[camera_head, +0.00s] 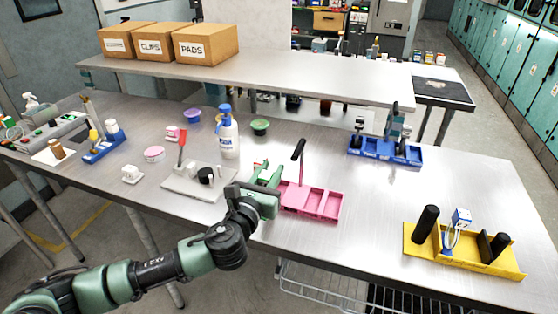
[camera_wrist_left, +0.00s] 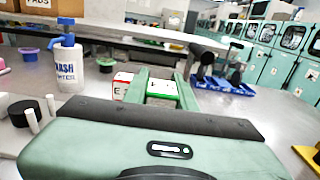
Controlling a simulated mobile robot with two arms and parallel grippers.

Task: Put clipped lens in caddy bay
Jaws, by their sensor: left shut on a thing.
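My left gripper (camera_head: 266,174) is over the table, just left of the pink caddy (camera_head: 325,204), which has open bays and an upright, dark-topped post. The pink caddy does not show clearly in the wrist view. My right gripper is not in view.
A white bottle with a blue pump (camera_head: 228,138) and a grey fixture plate (camera_head: 186,188) stand left of the gripper. A blue caddy (camera_head: 386,154) is at the back right and a yellow holder (camera_head: 465,264) at the front right. The table between them is clear.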

